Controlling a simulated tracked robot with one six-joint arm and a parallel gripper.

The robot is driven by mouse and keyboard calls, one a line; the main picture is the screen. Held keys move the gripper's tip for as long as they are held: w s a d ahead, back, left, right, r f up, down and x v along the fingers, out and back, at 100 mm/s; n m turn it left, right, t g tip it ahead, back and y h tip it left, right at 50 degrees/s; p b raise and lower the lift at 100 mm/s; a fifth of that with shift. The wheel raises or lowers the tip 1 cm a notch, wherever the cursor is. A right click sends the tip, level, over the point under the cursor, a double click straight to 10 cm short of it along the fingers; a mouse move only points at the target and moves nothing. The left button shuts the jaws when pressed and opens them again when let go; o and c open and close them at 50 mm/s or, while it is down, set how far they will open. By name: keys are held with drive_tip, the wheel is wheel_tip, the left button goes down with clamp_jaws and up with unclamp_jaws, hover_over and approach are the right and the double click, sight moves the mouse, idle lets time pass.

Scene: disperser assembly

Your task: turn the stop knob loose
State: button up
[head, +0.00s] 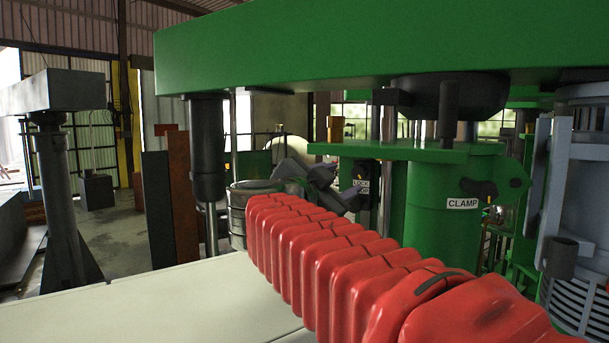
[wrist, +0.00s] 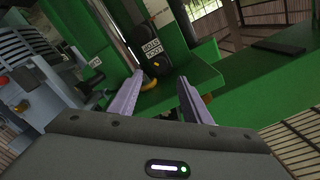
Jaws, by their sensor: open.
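The stop knob (wrist: 150,32) is a dark, rounded part with a white label reading LOCK STOP, on the green machine in the wrist view. In the head view, its label (head: 361,187) shows partly, just right of my gripper (head: 335,182). In the wrist view my gripper (wrist: 160,77) is open, its two pale purple fingers spread with nothing between them. The knob lies beyond the fingertips, nearer the left finger. I cannot tell whether that finger touches it. My red-sleeved arm hides part of the machine in the head view.
A green beam (head: 350,45) runs above my arm. The green column with a CLAMP label (head: 462,204) and dark knob stands right of my gripper. A grey metal container (head: 240,215) stands left. A pale tabletop (head: 150,305) lies clear below. A yellow part (wrist: 150,86) shows near the left finger.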

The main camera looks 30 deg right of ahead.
sight(358, 172)
drive_tip(key=x, duration=0.8)
drive_tip(key=shift+w+d, duration=0.1)
drive_tip(key=shift+d, duration=0.1)
drive_tip(key=shift+c, duration=0.2)
drive_tip(key=c, duration=0.9)
drive_tip(key=shift+a, duration=0.3)
drive_tip(key=shift+c, duration=0.5)
drive_tip(key=shift+d, duration=0.2)
drive_tip(key=shift+r, duration=0.1)
